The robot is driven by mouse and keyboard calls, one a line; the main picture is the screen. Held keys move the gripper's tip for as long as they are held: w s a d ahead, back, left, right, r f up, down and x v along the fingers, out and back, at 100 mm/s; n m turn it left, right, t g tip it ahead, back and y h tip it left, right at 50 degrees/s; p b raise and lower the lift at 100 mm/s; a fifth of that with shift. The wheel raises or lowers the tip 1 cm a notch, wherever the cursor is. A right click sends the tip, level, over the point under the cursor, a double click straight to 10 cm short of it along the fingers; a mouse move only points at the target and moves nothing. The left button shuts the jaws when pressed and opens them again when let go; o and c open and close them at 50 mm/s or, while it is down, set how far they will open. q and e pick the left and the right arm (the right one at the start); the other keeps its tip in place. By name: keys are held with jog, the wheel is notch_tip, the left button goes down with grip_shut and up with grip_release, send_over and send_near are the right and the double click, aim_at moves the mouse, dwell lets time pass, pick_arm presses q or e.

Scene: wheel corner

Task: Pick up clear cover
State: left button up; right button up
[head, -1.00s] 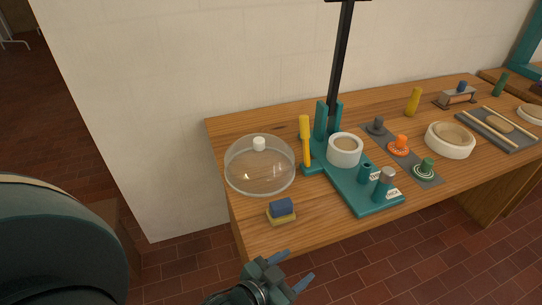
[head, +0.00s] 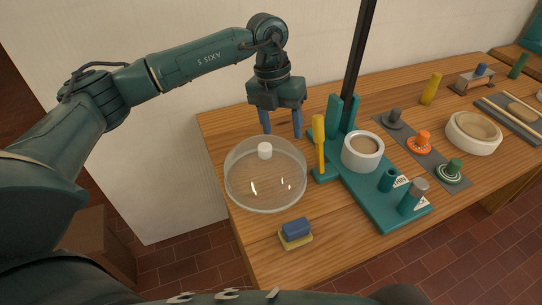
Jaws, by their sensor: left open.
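The clear cover (head: 265,185) is a transparent dome with a white knob (head: 265,150) on top. It sits at the left end of the wooden table. My left gripper (head: 282,134) is open and empty, fingers pointing down. In the picture its fingertips are just above and behind the white knob, apart from it. I see nothing under the dome but the table. My right gripper is not in view; a dark arm part of mine runs along the bottom edge.
A teal stand (head: 385,207) with a black post, a white cup (head: 362,151) and a yellow-handled tool (head: 319,145) stands right of the cover. A blue and yellow block (head: 296,233) lies in front. A grey mat (head: 425,145) holds several coloured pieces. The wall is close behind.

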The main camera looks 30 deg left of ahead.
pick_arm(q)
notch_tip(320, 180, up, 2)
jog(key=r+n+y, duration=0.1)
jog(key=y, duration=0.1)
send_over(265, 145)
jog(key=f, duration=0.1)
notch_tip(265, 145, down, 12)
jog(key=shift+s+f+p, duration=0.1)
jog(key=shift+f+p, duration=0.05)
jog(key=shift+p, duration=1.1)
grip_shut()
